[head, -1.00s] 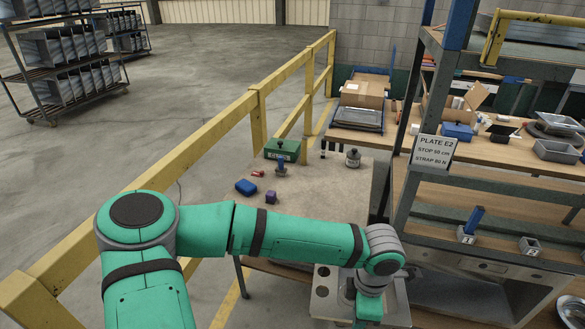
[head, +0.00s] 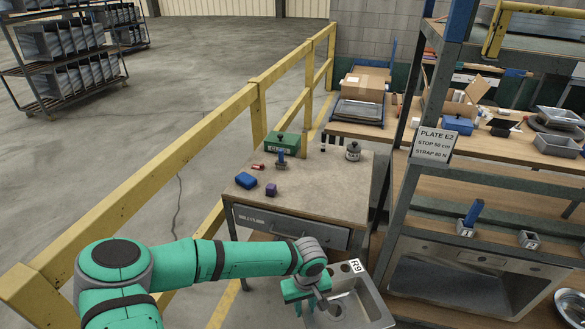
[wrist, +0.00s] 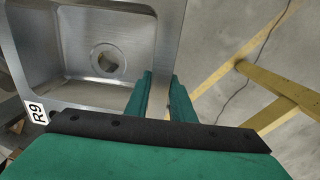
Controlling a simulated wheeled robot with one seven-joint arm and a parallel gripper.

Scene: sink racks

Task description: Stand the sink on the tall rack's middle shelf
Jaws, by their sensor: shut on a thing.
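The grey metal sink (head: 372,302) has a basin, a round drain and a white R9 label. It is at the bottom of the head view, partly cut off, and fills the upper left of the wrist view (wrist: 88,30). My gripper (head: 303,294) is shut on the sink's edge on its left side; the wrist view shows the green fingers (wrist: 160,85) astride that rim. The tall rack (head: 405,185) stands to the right of the sink, with blue-topped posts and wooden shelves. The sink is low, in front of the rack's left side.
A yellow railing (head: 140,212) runs along the left. A large grey basin (head: 440,276) occupies the rack's lower part.

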